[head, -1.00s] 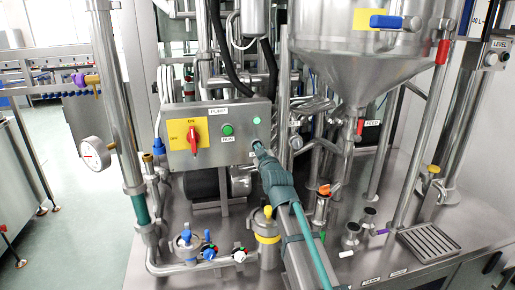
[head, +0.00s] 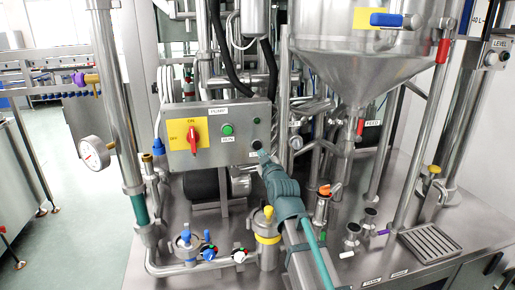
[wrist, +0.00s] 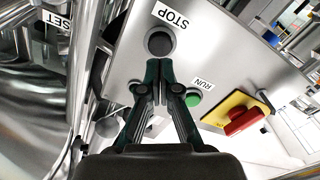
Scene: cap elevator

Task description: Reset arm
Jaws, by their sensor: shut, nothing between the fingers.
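My gripper (head: 264,156) is shut and empty in front of the lower right of the grey pump control box (head: 240,110). In the wrist view its two dark green fingers (wrist: 159,66) meet just below the black STOP button (wrist: 160,43). The same button (head: 257,143) shows just above the fingertips in the head view. The fingers look slightly apart from the panel, though the exact gap is hard to tell. My arm reaches up from the bottom of the head view.
The box also has a green RUN button (head: 228,129) and a red rotary switch (head: 194,134) on yellow. A steel funnel tank (head: 362,65) hangs to the right. A yellow-banded fitting (head: 267,238) stands close left of my arm. Pipes and valves crowd the bench.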

